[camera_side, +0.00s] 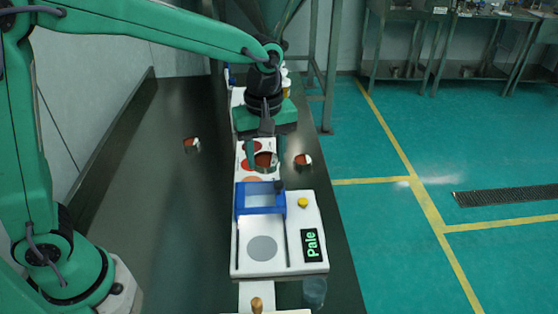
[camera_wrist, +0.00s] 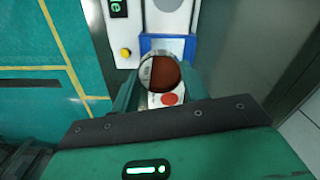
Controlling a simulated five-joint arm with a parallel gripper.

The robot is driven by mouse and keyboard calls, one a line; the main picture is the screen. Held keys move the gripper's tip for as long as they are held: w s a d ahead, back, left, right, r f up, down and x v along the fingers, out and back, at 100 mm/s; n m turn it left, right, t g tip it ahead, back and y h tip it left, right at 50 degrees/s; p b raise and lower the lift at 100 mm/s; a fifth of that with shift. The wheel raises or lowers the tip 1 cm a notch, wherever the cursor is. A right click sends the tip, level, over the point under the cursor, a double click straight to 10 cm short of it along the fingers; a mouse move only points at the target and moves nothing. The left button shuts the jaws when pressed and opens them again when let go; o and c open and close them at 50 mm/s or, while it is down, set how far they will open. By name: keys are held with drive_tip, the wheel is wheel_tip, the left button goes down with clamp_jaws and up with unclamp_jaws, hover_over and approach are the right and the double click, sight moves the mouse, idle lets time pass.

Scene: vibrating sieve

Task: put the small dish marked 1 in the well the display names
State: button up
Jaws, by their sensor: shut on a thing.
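My gripper (camera_side: 262,160) is shut on a small dish (camera_side: 265,162) with reddish-brown contents, held over the white strip with coloured discs. In the wrist view the dish (camera_wrist: 165,76) sits between my fingers; a dark mark shows on its pale side, too small to read. The white strip (camera_side: 241,151) carries a red disc (camera_side: 248,165) beside the dish and a paler orange disc (camera_side: 252,180) nearer the blue frame. A red disc (camera_wrist: 170,98) also shows in the wrist view. The display (camera_side: 312,245) reads "Pale". My gripper and the dish hide part of the strip.
Two other small dishes stand on the dark bench, one left (camera_side: 191,144) and one right (camera_side: 303,160) of the strip. The white machine (camera_side: 305,220) has a blue frame (camera_side: 240,205) and a yellow button (camera_side: 303,203). A clear cup (camera_side: 314,292) stands at the front. The left bench is mostly free.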

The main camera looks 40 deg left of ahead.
drive_tip(key=w+a+n, duration=0.2)
drive_tip(key=w+a, duration=0.5)
drive_tip(key=a, duration=0.5)
drive_tip(key=shift+s+f, duration=0.2)
drive_tip(key=shift+f, duration=8.35)
drive_tip(key=shift+f, duration=0.15)
drive_tip(key=o, duration=1)
drive_tip(key=shift+o, duration=0.2)
wheel_tip(320, 180, up, 12)
